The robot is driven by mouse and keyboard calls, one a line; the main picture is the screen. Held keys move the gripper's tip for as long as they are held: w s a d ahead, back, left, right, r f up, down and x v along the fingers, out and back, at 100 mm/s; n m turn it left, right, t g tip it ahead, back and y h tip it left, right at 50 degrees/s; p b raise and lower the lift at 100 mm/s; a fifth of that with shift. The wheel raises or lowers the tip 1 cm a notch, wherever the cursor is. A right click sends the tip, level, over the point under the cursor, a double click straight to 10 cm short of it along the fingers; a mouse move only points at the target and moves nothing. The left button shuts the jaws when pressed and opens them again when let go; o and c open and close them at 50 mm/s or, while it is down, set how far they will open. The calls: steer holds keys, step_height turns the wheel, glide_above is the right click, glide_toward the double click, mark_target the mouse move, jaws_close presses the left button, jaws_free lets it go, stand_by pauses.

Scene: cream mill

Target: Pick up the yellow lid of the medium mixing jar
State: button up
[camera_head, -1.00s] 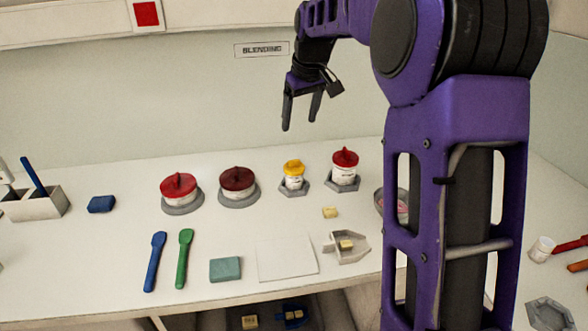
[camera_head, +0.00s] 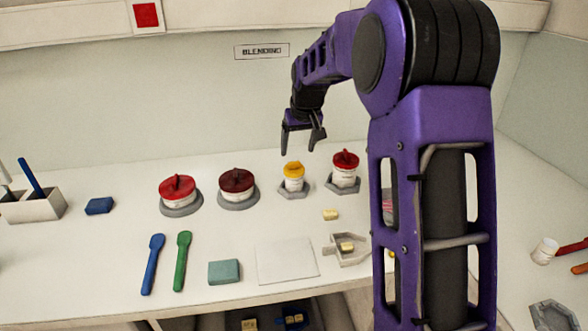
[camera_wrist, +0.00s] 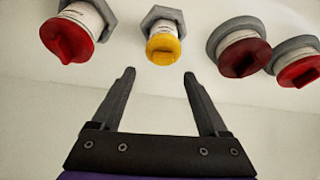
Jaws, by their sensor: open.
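The yellow lid (camera_head: 293,169) sits on a small white jar (camera_head: 294,184), which stands upright in a grey hexagonal base (camera_head: 294,193) on the white counter. In the wrist view the yellow lid (camera_wrist: 164,50) is ahead of the fingers, between their lines and a little right of centre. My gripper (camera_head: 301,150) is open and empty, with its fingers pointing down, above and apart from the yellow lid. In the wrist view both fingers of my gripper (camera_wrist: 160,78) are spread with nothing between them.
A red-lidded jar (camera_head: 345,171) stands close to the right of the yellow-lidded one. A dark red-lidded jar (camera_head: 237,188) and another red-lidded jar (camera_head: 178,194) stand to the left. A yellowish block (camera_head: 331,214) lies in front. The wall is close behind.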

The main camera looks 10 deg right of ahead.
mark_target(294, 162)
steer(key=shift+x, duration=2.75)
steer(key=shift+s+a, duration=0.15)
steer(key=shift+a, duration=0.05)
jaws_close()
